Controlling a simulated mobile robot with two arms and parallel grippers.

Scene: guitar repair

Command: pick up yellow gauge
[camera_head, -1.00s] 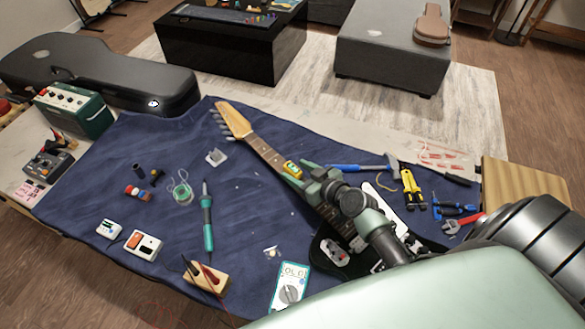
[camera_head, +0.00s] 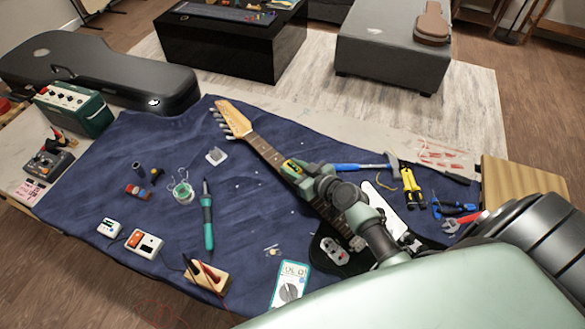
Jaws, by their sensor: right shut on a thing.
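The yellow gauge (camera_head: 291,166) is a small yellow block with a dark face, at the neck of the electric guitar. My right gripper (camera_head: 297,171) is shut on it, with green fingers around its lower right side. The guitar's neck (camera_head: 262,147) runs from the headstock at the upper left down under my right arm, which hides much of the body. I cannot tell whether the gauge still touches the neck. My left gripper is not in view.
A dark blue cloth (camera_head: 110,185) covers the bench. A hammer (camera_head: 360,167), yellow pliers (camera_head: 413,184) and blue-handled pliers (camera_head: 453,209) lie to the right. A soldering iron (camera_head: 207,222), a multimeter (camera_head: 290,284) and small boxes lie to the left and front.

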